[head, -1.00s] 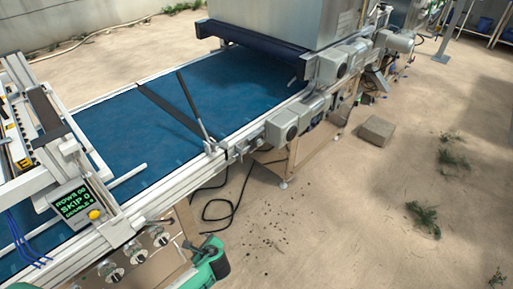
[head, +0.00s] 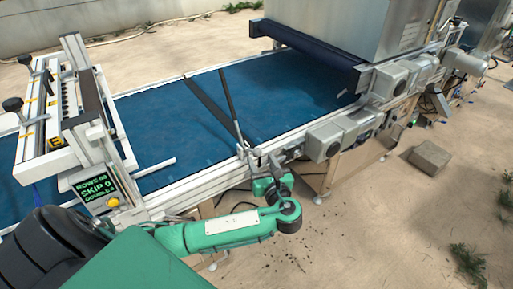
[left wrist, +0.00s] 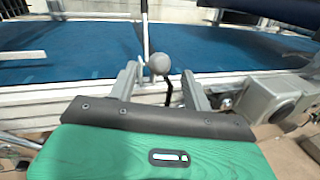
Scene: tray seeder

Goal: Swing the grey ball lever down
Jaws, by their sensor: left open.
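The grey ball (left wrist: 159,63) of the lever shows in the left wrist view, in the gap between my left gripper's two fingers (left wrist: 160,82). The fingers are apart, one on each side of the ball, and I cannot tell whether either touches it. A dark, thin piece shows below the ball. A thin upright rod (left wrist: 145,28) rises just behind it. In the head view my left gripper (head: 264,163) is at the near rail of the blue belt, by the foot of the upright rod (head: 231,108); the ball is not clear there. My right gripper is not in view.
The blue belt (head: 175,120) runs under a steel housing (head: 325,30) at the back. Grey motor boxes (head: 325,140) line the rail to the right of my gripper. A display panel (head: 95,188) with a yellow button stands at left. Sandy floor in front is open.

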